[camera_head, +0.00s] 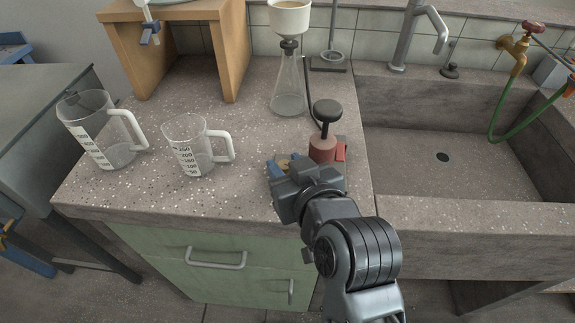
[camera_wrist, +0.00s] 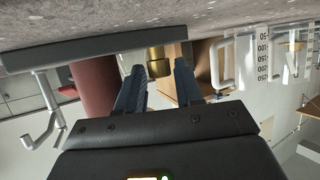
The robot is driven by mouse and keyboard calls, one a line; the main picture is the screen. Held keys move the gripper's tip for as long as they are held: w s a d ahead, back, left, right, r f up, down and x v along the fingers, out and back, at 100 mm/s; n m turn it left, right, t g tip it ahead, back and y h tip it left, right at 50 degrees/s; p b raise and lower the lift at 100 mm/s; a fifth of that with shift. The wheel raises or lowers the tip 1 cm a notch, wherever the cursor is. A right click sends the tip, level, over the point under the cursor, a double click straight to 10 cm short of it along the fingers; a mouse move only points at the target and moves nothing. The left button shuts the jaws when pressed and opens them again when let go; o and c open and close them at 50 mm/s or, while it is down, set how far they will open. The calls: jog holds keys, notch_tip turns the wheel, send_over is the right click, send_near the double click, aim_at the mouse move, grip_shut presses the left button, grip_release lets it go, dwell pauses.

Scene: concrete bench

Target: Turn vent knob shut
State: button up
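The vent knob is a small brass piece (camera_wrist: 155,62) in the wrist view, between and just beyond my fingertips. In the head view a bit of brass (camera_head: 284,163) shows between the blue fingers, mostly hidden by the hand. It sits beside the red hand pump (camera_head: 322,150), which has a black round top and stands upright on the bench. The red pump body (camera_wrist: 95,88) also shows in the wrist view, which is upside down. My gripper (camera_wrist: 159,68) is open, its two fingers apart on either side of the brass. I cannot tell whether they touch it.
A conical flask with a white funnel (camera_head: 290,18) stands behind the pump, joined by a dark hose. Two measuring jugs (camera_head: 195,150) (camera_head: 95,135) stand left on the bench. A wooden stand (camera_head: 232,50) is behind them. A sink (camera_head: 450,190) lies right.

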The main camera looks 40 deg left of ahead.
jog(key=shift+c, duration=0.5)
grip_shut()
